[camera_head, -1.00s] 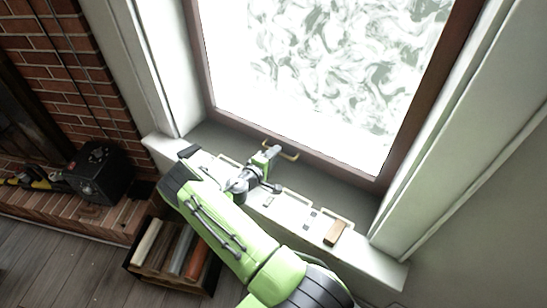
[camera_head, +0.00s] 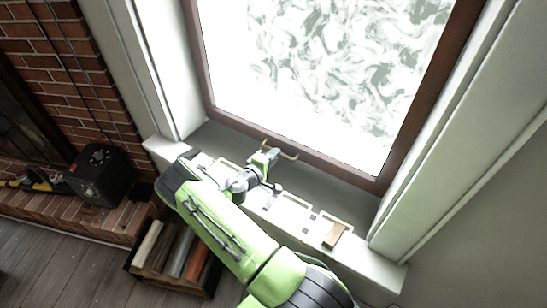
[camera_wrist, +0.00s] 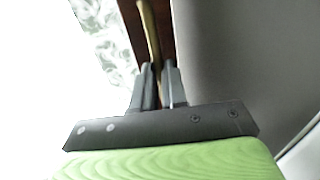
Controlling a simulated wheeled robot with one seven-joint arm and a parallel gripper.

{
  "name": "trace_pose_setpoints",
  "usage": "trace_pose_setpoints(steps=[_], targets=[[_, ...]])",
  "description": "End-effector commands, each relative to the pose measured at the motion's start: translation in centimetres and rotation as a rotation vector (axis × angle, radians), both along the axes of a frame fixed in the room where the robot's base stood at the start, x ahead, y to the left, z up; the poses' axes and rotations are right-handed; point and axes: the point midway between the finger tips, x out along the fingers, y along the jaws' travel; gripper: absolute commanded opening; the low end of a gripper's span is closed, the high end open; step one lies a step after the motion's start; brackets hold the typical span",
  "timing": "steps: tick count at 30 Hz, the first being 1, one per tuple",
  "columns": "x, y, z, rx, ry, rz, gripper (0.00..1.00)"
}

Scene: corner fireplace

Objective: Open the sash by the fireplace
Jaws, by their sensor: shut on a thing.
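The sash (camera_head: 300,152) is a brown-framed window with a bright, patterned pane, beside the brick fireplace. It looks closed in its frame. A brass handle (camera_head: 287,154) is on its bottom rail. My gripper (camera_head: 270,150) reaches over the sill to the handle. In the wrist view, my gripper (camera_wrist: 158,72) has its two dark fingers close together on the brass handle (camera_wrist: 148,25), which runs up from between the fingertips along the brown rail (camera_wrist: 162,30).
The white sill (camera_head: 375,262) carries several flat frames and a small brown block (camera_head: 334,235). A crate (camera_head: 150,268) with rolled items stands on the floor at lower left. A black box (camera_head: 100,175) sits on the brick hearth (camera_head: 85,225). White window casings flank the sash.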

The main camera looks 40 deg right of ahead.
Motion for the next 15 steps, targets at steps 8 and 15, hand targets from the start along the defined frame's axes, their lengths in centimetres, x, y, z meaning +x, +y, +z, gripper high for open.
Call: trace_pose_setpoints(steps=[8,15], targets=[[0.2,-0.2,10.0,-0.020,-0.011,0.002,0.00],[0.2,-0.2,17.5,-0.021,-0.011,0.002,0.00]])
